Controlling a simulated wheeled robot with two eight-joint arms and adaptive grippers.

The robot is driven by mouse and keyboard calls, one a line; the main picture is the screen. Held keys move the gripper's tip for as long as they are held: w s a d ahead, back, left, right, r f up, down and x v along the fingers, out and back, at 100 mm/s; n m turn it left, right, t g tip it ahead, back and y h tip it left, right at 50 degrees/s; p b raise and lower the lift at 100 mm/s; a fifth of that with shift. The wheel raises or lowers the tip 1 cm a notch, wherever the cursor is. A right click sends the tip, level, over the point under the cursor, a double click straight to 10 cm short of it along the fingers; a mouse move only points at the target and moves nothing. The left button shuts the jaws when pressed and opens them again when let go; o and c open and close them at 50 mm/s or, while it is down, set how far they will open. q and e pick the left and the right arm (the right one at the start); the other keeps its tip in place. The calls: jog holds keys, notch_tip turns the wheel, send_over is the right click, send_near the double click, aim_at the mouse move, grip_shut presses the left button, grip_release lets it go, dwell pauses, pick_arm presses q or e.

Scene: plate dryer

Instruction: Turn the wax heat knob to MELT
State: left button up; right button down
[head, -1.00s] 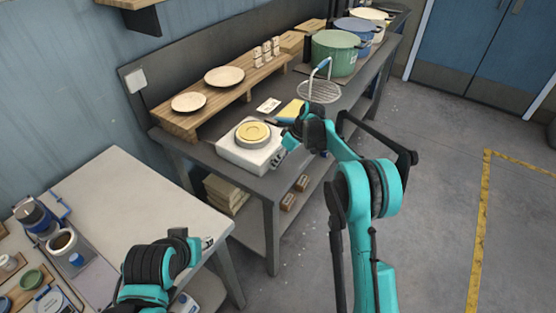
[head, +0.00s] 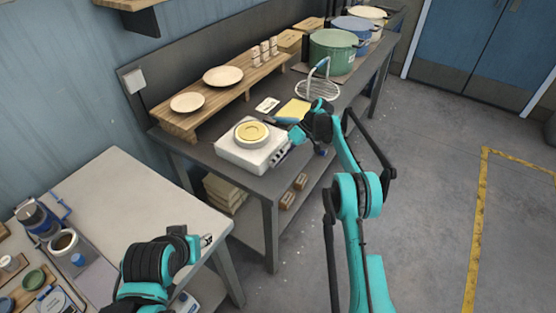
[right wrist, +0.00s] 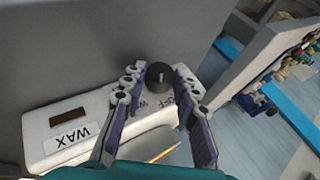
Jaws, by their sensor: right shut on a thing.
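The wax heater, a white box (head: 235,157) with a round yellow-topped pot (head: 252,132), stands on the dark bench. In the right wrist view its white body (right wrist: 40,125) shows a WAX label (right wrist: 70,139) and a dark window. The dark wax heat knob (right wrist: 159,75) has a pale pointer line. My right gripper (right wrist: 159,80) has its fingers on both sides of the knob and is shut on it. In the head view the right gripper (head: 290,141) is at the heater's right side. Markings beside the knob are partly hidden. My left gripper (head: 207,240) is over the near table's edge, its jaws unclear.
A wooden riser (head: 180,124) with plates stands behind the heater. A yellow pad (head: 295,109) and a wire rack (head: 318,89) lie to its right, with pots (head: 332,52) further back. The near table (head: 120,190) has a clear middle.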

jog(key=c, duration=1.2)
grip_release()
